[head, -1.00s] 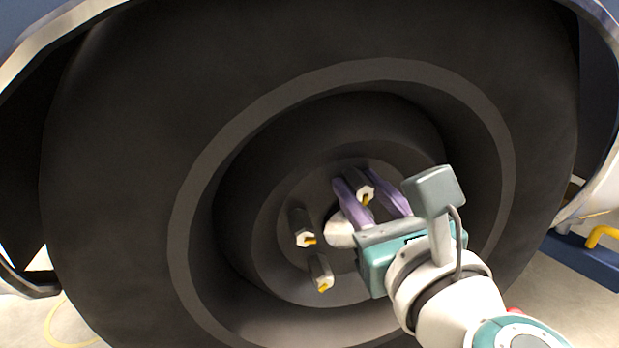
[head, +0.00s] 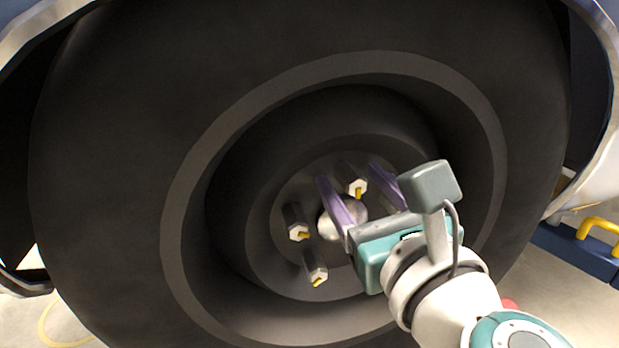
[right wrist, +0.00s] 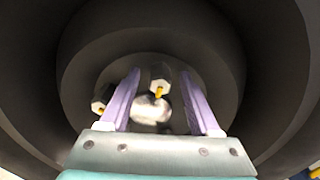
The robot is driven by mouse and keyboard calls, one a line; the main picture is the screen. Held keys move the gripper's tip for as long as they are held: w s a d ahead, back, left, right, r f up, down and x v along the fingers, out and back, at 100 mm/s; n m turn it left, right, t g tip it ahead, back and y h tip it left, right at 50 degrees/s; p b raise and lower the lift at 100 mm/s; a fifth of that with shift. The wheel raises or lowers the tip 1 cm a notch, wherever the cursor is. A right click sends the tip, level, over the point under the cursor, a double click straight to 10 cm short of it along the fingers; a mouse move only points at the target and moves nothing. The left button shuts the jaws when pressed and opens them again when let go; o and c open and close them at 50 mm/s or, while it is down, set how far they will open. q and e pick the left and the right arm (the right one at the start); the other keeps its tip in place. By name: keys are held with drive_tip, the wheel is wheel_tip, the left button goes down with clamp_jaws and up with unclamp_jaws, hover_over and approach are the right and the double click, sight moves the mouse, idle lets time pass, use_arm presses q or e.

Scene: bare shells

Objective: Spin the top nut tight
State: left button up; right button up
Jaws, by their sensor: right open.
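The top nut (head: 357,186) is a pale hex nut with a yellow mark, on the upper stud of the wheel hub. It also shows in the right wrist view (right wrist: 159,86), between my purple fingers and apart from both. My right gripper (head: 347,172) is open around it, one finger on each side. Two more nuts with yellow marks, the left nut (head: 298,233) and the lower nut (head: 318,275), sit to the left and below. My left gripper is not in view.
A large dark tyre (head: 110,170) surrounds the recessed rim (head: 190,220), whose wall rings my right gripper. A pale round hub cap (head: 350,217) sits at the centre. A blue body with a yellow handle (head: 598,226) stands at the right.

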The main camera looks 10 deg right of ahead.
drive_tip(key=s+b, duration=0.1)
drive_tip(key=s, duration=0.8)
drive_tip(key=shift+s+d, duration=0.15)
drive_tip(key=shift+s, duration=0.1)
